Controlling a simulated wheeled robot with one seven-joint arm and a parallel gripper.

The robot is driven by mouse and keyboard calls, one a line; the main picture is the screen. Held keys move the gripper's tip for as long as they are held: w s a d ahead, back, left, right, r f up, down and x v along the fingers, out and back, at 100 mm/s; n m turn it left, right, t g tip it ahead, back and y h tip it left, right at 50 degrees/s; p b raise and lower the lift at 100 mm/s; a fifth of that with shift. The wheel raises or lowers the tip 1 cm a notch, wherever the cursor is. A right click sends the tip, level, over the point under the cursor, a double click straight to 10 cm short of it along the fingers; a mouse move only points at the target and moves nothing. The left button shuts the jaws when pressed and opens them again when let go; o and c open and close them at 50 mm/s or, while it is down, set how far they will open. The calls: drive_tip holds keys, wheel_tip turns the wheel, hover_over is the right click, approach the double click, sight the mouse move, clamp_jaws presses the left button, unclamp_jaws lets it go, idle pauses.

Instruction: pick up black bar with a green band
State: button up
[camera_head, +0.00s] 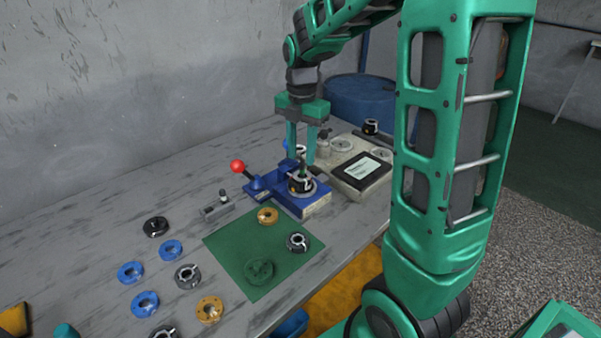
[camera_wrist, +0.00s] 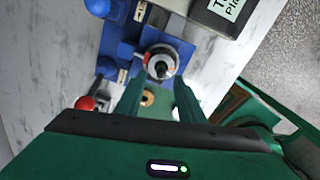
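A blue fixture (camera_head: 316,207) on the table holds a metallic ring-shaped part (camera_head: 300,185). A thin dark upright piece with a greenish tint (camera_head: 302,169) stands at the ring's centre; it may be the black bar with a green band, but its band is too small to make out. In the wrist view the ring part (camera_wrist: 161,53) has a dark centre (camera_wrist: 160,69). My gripper (camera_head: 301,161) points down above the fixture, its fingers spread on either side of the upright piece. The wrist view shows my gripper (camera_wrist: 157,88) open, with a gap between its fingertips.
A red-knobbed lever (camera_head: 238,166) rises left of the fixture. A grey block with a post (camera_head: 217,208) is farther left. A boxy device (camera_head: 362,172) stands close on the right. A green mat (camera_head: 232,245) and several loose rings lie in front.

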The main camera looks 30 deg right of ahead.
sight(302, 168)
drive_tip(key=f, duration=0.5)
drive_tip(key=shift+d+f, duration=0.1)
drive_tip(key=shift+d, duration=0.1)
clamp_jaws()
